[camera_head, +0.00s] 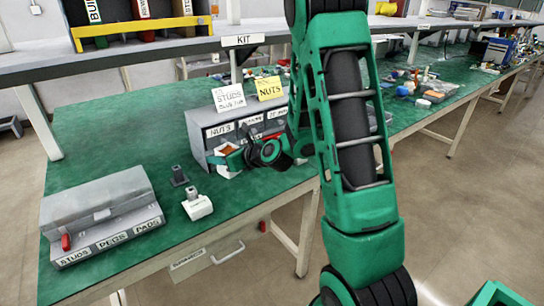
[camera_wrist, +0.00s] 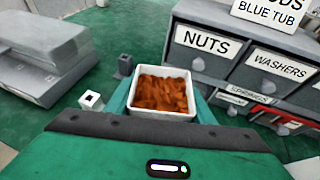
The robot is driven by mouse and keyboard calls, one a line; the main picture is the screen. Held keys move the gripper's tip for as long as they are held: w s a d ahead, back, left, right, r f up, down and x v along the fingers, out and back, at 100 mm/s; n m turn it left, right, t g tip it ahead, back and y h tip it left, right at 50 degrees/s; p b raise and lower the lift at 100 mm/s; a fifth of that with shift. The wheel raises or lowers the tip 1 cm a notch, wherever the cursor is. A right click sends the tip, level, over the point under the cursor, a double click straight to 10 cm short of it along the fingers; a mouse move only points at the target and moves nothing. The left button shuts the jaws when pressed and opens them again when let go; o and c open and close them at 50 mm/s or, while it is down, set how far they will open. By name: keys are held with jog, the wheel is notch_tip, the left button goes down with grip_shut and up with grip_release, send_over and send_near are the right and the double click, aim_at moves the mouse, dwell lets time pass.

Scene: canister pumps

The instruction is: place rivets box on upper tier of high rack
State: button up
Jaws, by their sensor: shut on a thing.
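A small white open box (camera_wrist: 162,115) full of brown-orange rivet-like pieces sits between the green fingers of my gripper (camera_wrist: 162,98) in the wrist view. My gripper is shut on it. In the head view my gripper (camera_head: 238,160) is over the green bench, in front of the grey drawer unit, and the box (camera_head: 230,173) is partly hidden by it. A rack with a yellow front rail (camera_head: 140,32) stands on the raised grey shelf at the upper left. Its top is cut off by the picture edge, so its tiers cannot be told apart.
The drawer unit (camera_head: 200,148), labelled nuts and washers, stands close to the box, with sign cards on top. A grey lidded case (camera_head: 100,205), a white block (camera_head: 197,207) and a dark block (camera_head: 178,177) lie to the left. The raised shelf edge (camera_head: 130,60) overhangs the bench.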

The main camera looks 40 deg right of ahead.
jog(key=s+d+r+m+h, duration=0.3)
jog(key=s+d, duration=0.1)
jog(key=d, duration=0.5)
jog(key=shift+t, duration=0.4)
jog(key=w+d+f, duration=0.2)
jog(key=d, duration=0.1)
jog(key=w+d+f, duration=0.2)
jog(key=w, duration=0.1)
jog(key=w+d+f, duration=0.3)
jog(key=shift+d, duration=0.3)
jog(key=shift+f, duration=1.95)
jog(key=shift+f, duration=0.1)
jog(key=o, duration=1.3)
jog(key=shift+c, duration=0.2)
